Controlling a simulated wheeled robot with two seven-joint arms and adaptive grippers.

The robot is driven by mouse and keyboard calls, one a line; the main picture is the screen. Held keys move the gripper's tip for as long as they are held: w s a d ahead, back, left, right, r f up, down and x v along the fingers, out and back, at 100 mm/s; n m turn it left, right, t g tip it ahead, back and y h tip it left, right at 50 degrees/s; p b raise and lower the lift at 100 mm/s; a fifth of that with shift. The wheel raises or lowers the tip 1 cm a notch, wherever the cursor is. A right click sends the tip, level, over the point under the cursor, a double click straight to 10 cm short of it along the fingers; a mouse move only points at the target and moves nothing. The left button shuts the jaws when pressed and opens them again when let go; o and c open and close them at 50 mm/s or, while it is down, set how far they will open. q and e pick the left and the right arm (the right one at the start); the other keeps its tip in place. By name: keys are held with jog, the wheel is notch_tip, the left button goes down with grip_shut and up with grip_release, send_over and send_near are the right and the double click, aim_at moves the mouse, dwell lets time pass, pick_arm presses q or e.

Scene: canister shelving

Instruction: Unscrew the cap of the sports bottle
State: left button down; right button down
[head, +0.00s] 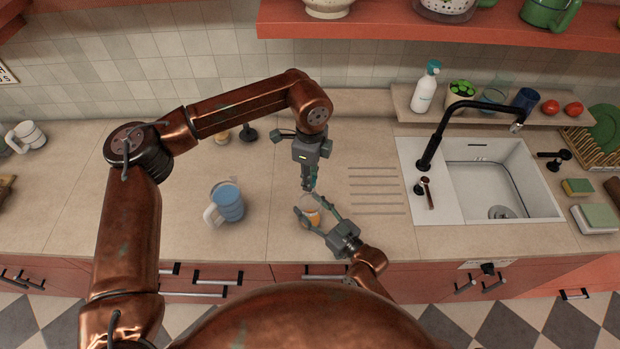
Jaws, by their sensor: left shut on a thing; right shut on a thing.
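The sports bottle (313,216), with an orange body, stands upright on the counter near its front edge, below the middle of the head view. My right gripper (307,204) reaches in from the lower right and is shut on the bottle's body, with one finger on each side. My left gripper (309,187) points straight down above the bottle and is shut at its top, on the cap. The cap is mostly hidden by the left fingertips, so I cannot tell whether it is seated or raised.
A blue and white mug (228,203) stands left of the bottle. The draining grooves (376,190) and the sink (490,188) with its black tap (440,140) lie to the right. A small black item (249,134) stands behind my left arm.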

pick_arm(q)
jog(key=shift+r, duration=2)
pick_arm(e)
jog(key=c, duration=0.9)
grip_release()
jog(key=shift+o, duration=0.2)
